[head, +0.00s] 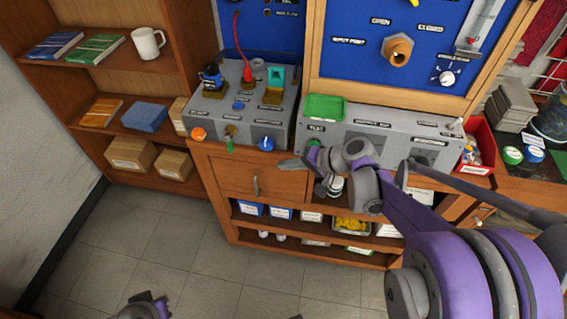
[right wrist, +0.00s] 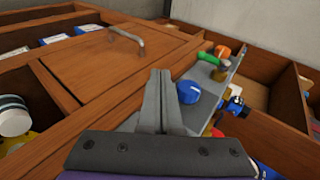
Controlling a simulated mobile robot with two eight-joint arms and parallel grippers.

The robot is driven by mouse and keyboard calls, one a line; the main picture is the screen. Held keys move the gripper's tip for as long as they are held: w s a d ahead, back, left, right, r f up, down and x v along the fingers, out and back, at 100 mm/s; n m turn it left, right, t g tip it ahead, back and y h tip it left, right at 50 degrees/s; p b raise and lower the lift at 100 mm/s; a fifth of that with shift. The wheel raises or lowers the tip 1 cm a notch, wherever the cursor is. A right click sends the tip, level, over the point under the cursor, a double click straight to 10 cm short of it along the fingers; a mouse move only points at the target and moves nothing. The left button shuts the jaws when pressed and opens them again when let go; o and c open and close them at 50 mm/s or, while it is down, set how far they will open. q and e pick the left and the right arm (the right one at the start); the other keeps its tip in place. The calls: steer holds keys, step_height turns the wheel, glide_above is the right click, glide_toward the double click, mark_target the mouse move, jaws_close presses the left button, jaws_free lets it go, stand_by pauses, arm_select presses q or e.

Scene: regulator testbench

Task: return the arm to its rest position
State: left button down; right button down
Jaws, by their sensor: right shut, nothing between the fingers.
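My right arm comes in from the right in the head view and reaches across the front of the bench. Its gripper (head: 290,163) points left, near the top edge of the wooden drawer (head: 228,176). In the right wrist view the two fingers (right wrist: 160,78) lie together, shut and empty. The blue knob (right wrist: 188,91) of the grey control box shows just right of the fingertips, and the drawer handle (right wrist: 127,36) beyond them to the left. A purple and grey part of my left arm (head: 145,306) shows at the bottom edge; its fingers cannot be made out.
The grey control box (head: 215,130) with orange, green and blue knobs stands left on the bench. A second grey box (head: 385,128) carries a green tray (head: 325,108). Open shelves with small boxes lie below. A bookshelf (head: 95,75) stands at left. The tiled floor (head: 165,245) is clear.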

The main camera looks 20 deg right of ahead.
stand_by(0.3)
steer(key=s+a+r+n+g+h+p, duration=0.1)
steer(key=s+n+h+p, duration=0.1)
steer(key=s, duration=0.8)
steer(key=s+a+r+n+g+h+p, duration=0.1)
steer(key=s+n+h, duration=0.4)
steer(key=s, duration=0.5)
steer(key=a+r+n+p, duration=0.1)
steer(key=p, duration=0.1)
steer(key=shift+a+g+p, duration=0.2)
steer(key=shift+g+p, duration=0.1)
steer(key=shift+g, duration=0.1)
stand_by(0.3)
